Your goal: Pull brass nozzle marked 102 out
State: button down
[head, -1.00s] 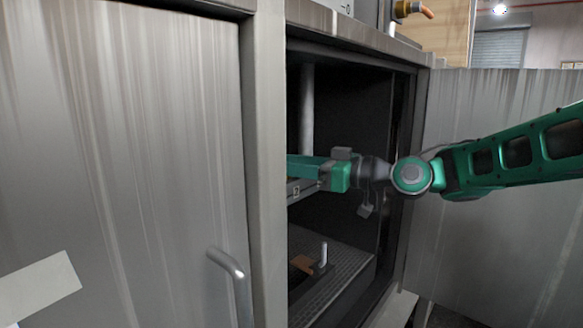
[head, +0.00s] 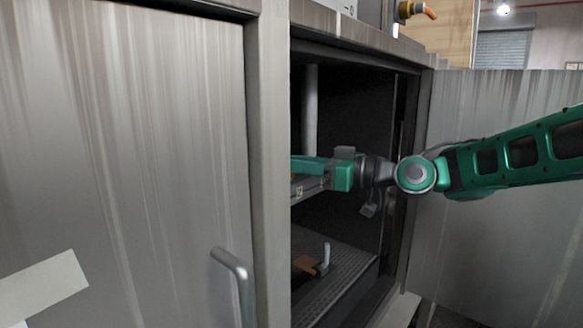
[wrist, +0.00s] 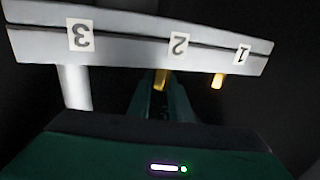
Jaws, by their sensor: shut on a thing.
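In the wrist view a pale rack (wrist: 130,45) carries upside-down labels 3, 2 and 1. A brass nozzle (wrist: 161,77) sits at the label 2 place, between the fingers of my gripper (wrist: 160,92), which is shut on it. Its marking of 102 cannot be read. A second brass piece (wrist: 217,81) sticks out at label 1, apart from my gripper. In the head view my green gripper reaches leftward into the open cabinet beside the rack edge (head: 310,187). The fingertips and the held nozzle are hidden behind the cabinet's front post there.
The cabinet's front post (head: 269,190) stands close in front of my gripper, with a closed door and handle (head: 238,270) to its left. An open door panel (head: 490,240) is at the right. A perforated shelf (head: 345,265) lies below, with a small brown and grey item on it.

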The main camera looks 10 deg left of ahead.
jog(key=shift+r, duration=0.6)
jog(key=shift+r, duration=1.8)
